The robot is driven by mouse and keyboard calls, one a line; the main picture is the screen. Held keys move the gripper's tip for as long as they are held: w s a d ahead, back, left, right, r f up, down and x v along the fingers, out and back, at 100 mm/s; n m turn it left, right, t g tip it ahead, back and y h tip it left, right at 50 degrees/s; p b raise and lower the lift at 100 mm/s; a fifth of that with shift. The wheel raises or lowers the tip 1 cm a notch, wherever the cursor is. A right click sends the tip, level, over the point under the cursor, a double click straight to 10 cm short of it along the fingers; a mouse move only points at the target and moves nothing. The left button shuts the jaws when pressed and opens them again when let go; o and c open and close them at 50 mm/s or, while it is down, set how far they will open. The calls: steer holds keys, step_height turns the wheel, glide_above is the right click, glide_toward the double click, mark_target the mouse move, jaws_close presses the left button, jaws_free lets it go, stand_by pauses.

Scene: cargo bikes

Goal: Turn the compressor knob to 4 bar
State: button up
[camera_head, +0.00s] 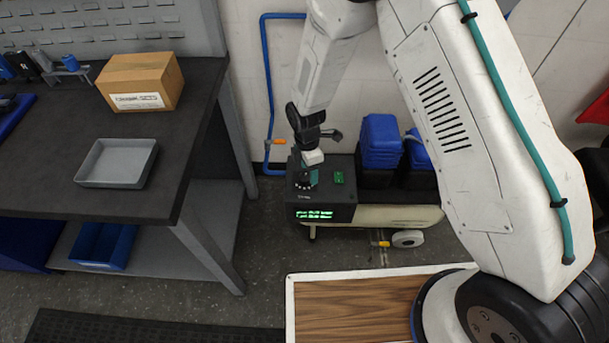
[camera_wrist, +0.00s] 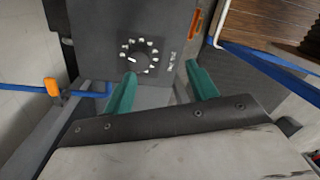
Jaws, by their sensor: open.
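The compressor (camera_head: 335,205) stands on the floor beyond the workbench, with a dark top box and a lit green display (camera_head: 314,214) on its front. In the wrist view its dark round knob (camera_wrist: 138,61) sits on a grey panel inside a ring of white marks. A short white pointer line shows on the knob; the setting is too small to read. My gripper (camera_wrist: 163,82) has two teal fingers spread apart, with nothing between them. The knob lies beyond the left fingertip and is not enclosed. In the head view my gripper (camera_head: 309,176) points down over the knob area, which it partly hides.
A workbench (camera_head: 60,165) with a cardboard box (camera_head: 141,82) and grey tray (camera_head: 117,163) is on the left. Blue containers (camera_head: 381,142) stand on the compressor's right. A blue pipe (camera_head: 266,90) runs down the wall behind. A wooden board (camera_head: 350,310) lies in front.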

mark_target(304, 177)
steer(key=shift+w+a+r+n+t, duration=0.15)
steer(key=shift+w+a+n, duration=0.15)
steer(key=shift+w, duration=0.2)
steer(key=shift+w+a+r+n+t, duration=0.1)
steer(key=shift+w+a+n+t, duration=0.05)
steer(key=shift+w+n, duration=0.3)
steer(key=shift+w+a+n+y, duration=0.15)
steer(key=shift+w+n+y, duration=0.2)
steer(key=shift+n, duration=0.3)
step_height(304, 177, down, 8)
steer(key=shift+r, duration=0.1)
steer(key=c, duration=1)
